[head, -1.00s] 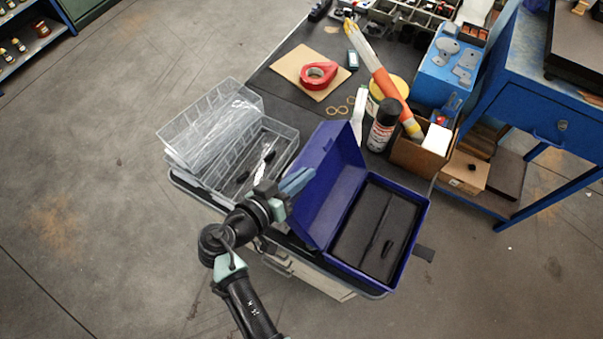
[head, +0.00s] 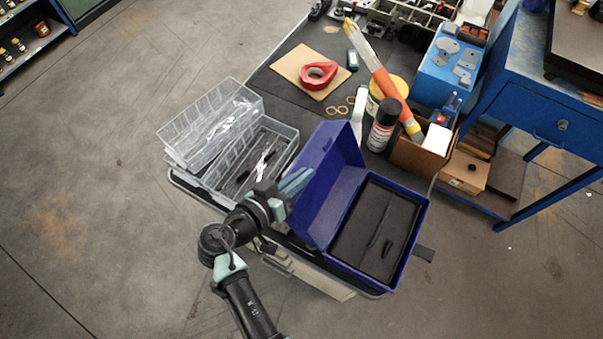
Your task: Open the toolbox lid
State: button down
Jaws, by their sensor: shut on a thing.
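The blue toolbox (head: 408,238) stands at the near right corner of the dark-topped bench. Its lid (head: 318,195) stands open, raised steeply on the left side of the box. The black interior shows, with a small dark item inside. My gripper (head: 297,182) is at the lid's outer left face, with its pale blue-green fingers at the lid's edge. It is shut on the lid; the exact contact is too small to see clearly.
A clear compartment case (head: 215,125) stands open left of my gripper. Behind the toolbox are a black spray can (head: 382,125), a cardboard box (head: 412,158) and an orange-white tube (head: 378,70). Red tape (head: 319,74) lies farther back. Floor is clear at the left.

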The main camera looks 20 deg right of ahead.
dwell(0.4)
jog(key=shift+m+t+y, duration=0.4)
jog(key=shift+m+y, duration=0.1)
jog(key=shift+m, duration=0.4)
jog(key=s+d, duration=0.1)
jog(key=s+d+r, duration=0.1)
jog(key=s+d, duration=0.1)
jog(key=s, duration=0.1)
jog(key=shift+r, duration=0.4)
jog(key=c, duration=1)
grip_release()
jog(key=shift+d, duration=0.1)
jog(key=b+v, duration=0.4)
jog(key=v, duration=0.9)
